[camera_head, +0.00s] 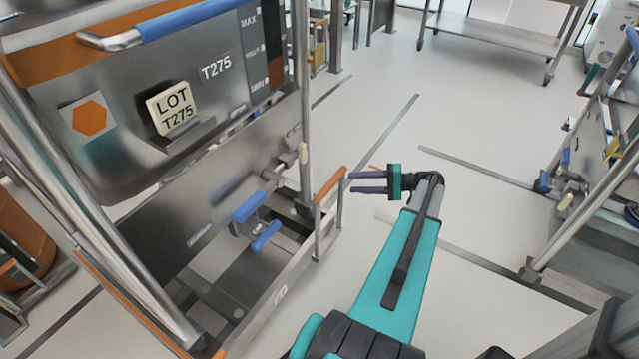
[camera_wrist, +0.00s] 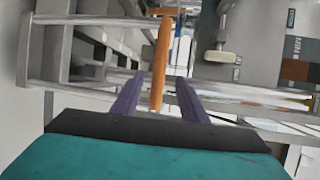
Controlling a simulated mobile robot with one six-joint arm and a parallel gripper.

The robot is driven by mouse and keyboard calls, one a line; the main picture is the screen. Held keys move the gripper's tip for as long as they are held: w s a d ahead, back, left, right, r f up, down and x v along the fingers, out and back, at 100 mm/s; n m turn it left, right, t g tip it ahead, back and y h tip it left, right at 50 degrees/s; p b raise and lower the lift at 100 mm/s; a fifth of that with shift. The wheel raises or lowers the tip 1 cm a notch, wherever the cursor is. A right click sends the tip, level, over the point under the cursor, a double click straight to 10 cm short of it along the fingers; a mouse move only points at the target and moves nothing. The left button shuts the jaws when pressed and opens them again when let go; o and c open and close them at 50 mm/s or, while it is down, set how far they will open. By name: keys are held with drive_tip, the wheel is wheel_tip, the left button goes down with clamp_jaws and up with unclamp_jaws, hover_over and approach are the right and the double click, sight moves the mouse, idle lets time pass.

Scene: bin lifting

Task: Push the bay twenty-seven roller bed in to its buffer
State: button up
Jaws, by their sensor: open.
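A low steel roller bed (camera_head: 285,289) extends from under the bay on the left. At its near end stands an upright loop handle with an orange grip bar (camera_head: 330,185). My gripper (camera_head: 351,182) is open, its two purple fingers pointing left at this bar, with the tips right beside it. In the wrist view, the orange bar (camera_wrist: 161,62) shows between the open fingers (camera_wrist: 159,80). I cannot tell whether the fingers touch it. The bay's number is not readable; the buffer is not clearly identifiable.
A steel bin (camera_head: 140,85) marked T275 with a LOT T275 card (camera_head: 173,107) stands above the bed. A blue-handled latch (camera_head: 255,215) sits below it. Another steel frame (camera_head: 590,215) is at right. A steel bench (camera_head: 500,37) stands behind. The middle floor is clear.

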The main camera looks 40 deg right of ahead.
drive_tip(key=b+x, duration=0.1)
drive_tip(key=x, duration=1.2)
drive_tip(key=shift+w+a+b, duration=0.2)
drive_tip(key=shift+a+b, duration=0.05)
drive_tip(key=shift+b, duration=0.15)
drive_tip(key=shift+f, duration=0.1)
clamp_jaws()
drive_tip(key=shift+w, duration=0.25)
